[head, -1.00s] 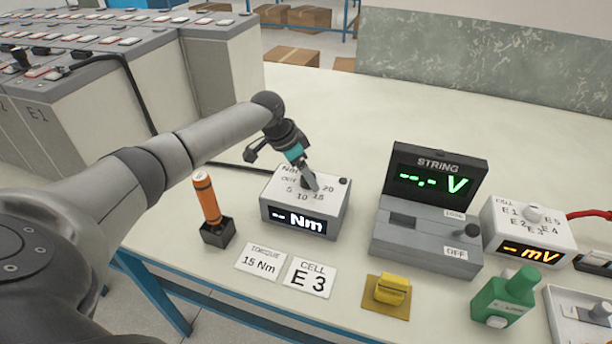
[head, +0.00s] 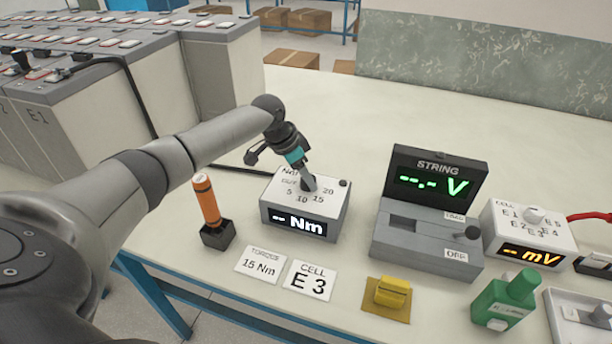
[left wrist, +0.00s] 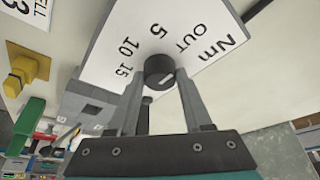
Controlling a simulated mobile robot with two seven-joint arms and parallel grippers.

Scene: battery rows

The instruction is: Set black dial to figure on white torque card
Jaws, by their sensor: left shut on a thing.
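The white torque card (head: 262,263) lies on the bench in the head view and reads 15 Nm. The torque box (head: 292,222) stands behind it, with 5, 10, 15, 20 and OUT on its white top; its display shows dashes and Nm. My left gripper (head: 308,186) reaches down onto the box top. In the left wrist view its fingers are on both sides of the black dial (left wrist: 158,70), shut on it. A short pale mark shows on the dial; I cannot tell exactly which figure it points to. The right gripper is not in view.
An orange-handled tool (head: 207,203) stands in a black holder left of the box. The CELL E 3 card (head: 310,280) lies beside the torque card. The STRING meter (head: 427,225), a yellow block (head: 390,293) and a green block (head: 505,300) are to the right. The bench behind is clear.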

